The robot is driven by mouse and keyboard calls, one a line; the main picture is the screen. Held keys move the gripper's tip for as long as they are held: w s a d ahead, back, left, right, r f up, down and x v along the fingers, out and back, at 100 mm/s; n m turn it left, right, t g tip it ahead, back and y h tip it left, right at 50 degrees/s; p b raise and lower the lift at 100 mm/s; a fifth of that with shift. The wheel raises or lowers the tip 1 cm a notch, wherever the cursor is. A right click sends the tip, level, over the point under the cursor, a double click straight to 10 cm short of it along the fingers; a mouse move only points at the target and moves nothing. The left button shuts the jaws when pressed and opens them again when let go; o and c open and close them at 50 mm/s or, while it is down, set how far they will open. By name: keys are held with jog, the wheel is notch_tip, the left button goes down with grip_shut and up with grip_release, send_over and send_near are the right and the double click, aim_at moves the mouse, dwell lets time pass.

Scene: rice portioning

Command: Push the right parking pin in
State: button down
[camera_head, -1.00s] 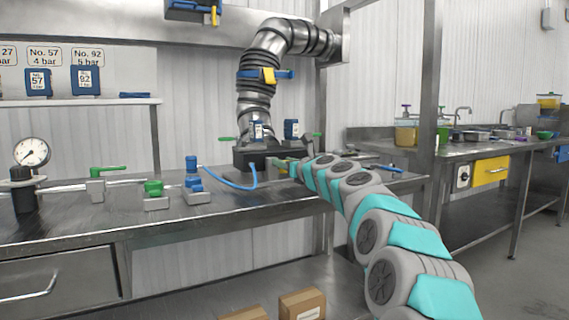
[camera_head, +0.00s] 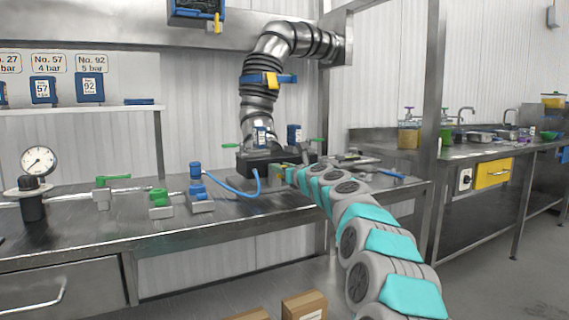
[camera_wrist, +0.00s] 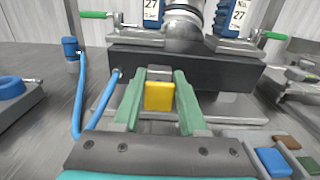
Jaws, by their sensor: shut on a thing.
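A dark block (camera_head: 262,160) on the bench carries two blue cartridges marked 27, the left one (camera_wrist: 151,12) and the right one (camera_wrist: 237,15). A green-handled pin (camera_wrist: 273,35) sticks out at the right of this fixture; it also shows in the head view (camera_head: 318,140). A matching green-handled pin (camera_wrist: 94,14) is at the left. I cannot tell how far either pin is in. My gripper (camera_wrist: 160,78) has green fingers on both sides of a yellow piece (camera_wrist: 159,96) at the block's front and is shut on it, below and left of the right pin.
A blue hose (camera_wrist: 82,98) runs from a blue fitting (camera_wrist: 71,47) to the block's left side. Metal fittings (camera_wrist: 303,73) stand at the right. A large ribbed pipe (camera_head: 259,85) rises behind.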

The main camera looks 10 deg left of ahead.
jog(key=shift+c, duration=2.2)
grip_release()
jog(key=shift+w, duration=0.1)
jog(key=shift+b+v, duration=1.1)
jog(key=shift+v, duration=2.8)
